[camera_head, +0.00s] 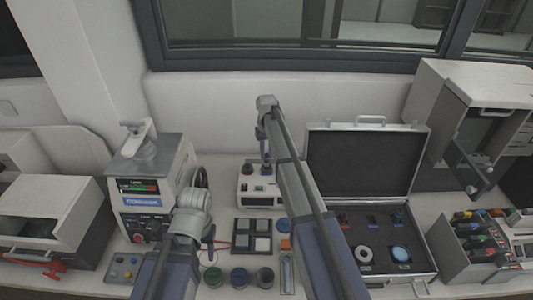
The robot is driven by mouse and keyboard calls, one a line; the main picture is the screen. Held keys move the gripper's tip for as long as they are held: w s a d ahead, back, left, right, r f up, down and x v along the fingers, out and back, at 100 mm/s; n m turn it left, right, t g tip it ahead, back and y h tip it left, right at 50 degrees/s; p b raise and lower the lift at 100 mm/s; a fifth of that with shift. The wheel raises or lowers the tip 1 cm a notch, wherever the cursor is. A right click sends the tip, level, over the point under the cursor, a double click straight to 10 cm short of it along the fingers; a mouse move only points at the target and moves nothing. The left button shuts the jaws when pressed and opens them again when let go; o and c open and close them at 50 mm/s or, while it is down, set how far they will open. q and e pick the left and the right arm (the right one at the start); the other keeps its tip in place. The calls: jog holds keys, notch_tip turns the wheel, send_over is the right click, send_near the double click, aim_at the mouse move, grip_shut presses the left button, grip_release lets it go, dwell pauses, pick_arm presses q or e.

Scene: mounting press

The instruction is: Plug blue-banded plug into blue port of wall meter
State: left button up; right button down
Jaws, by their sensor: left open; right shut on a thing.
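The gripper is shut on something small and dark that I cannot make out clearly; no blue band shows. I cannot tell whether the held thing touches the box. My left gripper (210,248) is open, pointing down over the bench left of the black-and-white tray. I cannot identify the wall meter or its blue port with certainty.
A press (150,190) with displays stands left. A black tray of pale squares (253,238), several round pots (239,278) and an open foam-lined case (383,235) lie on the bench. A tool bin (470,240) stands right, a window behind.

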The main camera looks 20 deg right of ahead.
jog(key=shift+f+b, duration=0.3)
jog(key=shift+f, duration=0.1)
jog(key=shift+f+b, duration=1)
jog(key=shift+f+b, duration=0.3)
dwell(0.6)
jog(key=shift+c, duration=0.4)
grip_release()
notch_tip(320, 180, up, 8)
jog(key=p, duration=0.7)
jog(key=shift+f+p, duration=0.1)
jog(key=shift+p, duration=0.3)
jog(key=shift+f, duration=0.1)
